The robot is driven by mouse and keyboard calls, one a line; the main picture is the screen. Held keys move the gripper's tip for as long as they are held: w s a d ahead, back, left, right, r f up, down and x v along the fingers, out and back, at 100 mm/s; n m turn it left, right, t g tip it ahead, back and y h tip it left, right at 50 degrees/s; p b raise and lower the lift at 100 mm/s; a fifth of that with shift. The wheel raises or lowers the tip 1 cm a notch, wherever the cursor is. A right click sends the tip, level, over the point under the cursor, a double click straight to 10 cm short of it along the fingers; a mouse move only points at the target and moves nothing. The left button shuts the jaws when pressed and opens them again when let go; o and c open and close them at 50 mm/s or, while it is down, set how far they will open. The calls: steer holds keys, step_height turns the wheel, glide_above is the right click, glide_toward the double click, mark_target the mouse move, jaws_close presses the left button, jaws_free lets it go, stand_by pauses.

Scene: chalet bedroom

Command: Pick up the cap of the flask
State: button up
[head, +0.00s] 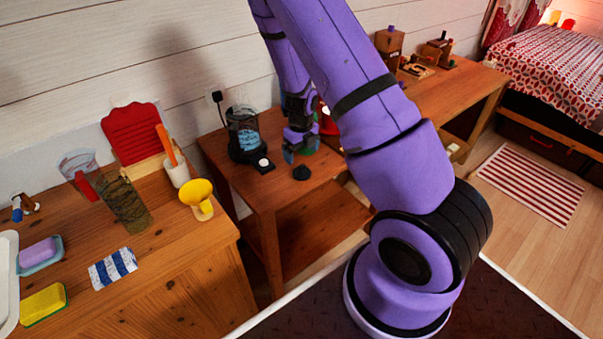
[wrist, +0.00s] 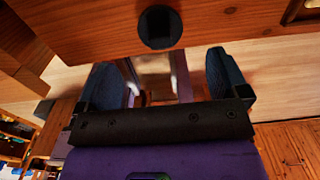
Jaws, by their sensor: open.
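A small black round cap (head: 301,173) lies on the wooden table near its front edge, apart from other things. In the wrist view the black cap (wrist: 160,27) shows at the top centre, beyond the fingertips. My gripper (head: 299,147) is above the table, a little behind the cap in the head view. In the wrist view my gripper (wrist: 163,75) has its two dark fingers wide apart, with nothing between them. I cannot pick out the flask for certain; green and red things behind my gripper are partly hidden.
A dark glass kettle-like vessel (head: 244,134) stands left of my gripper, with a small black-and-white item (head: 263,164) beside it. The left counter (head: 180,240) holds a yellow funnel (head: 199,198), a sponge and a striped cloth. The tabletop around the cap is clear.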

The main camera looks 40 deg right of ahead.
mark_target(303, 167)
step_height(303, 167, down, 2)
steer(key=shift+f, duration=0.25)
steer(key=f, duration=0.2)
steer(key=s+f, duration=0.1)
steer(key=f, duration=0.1)
steer(key=shift+w+f, duration=0.1)
steer(key=shift+f, duration=0.45)
steer(key=c, duration=1)
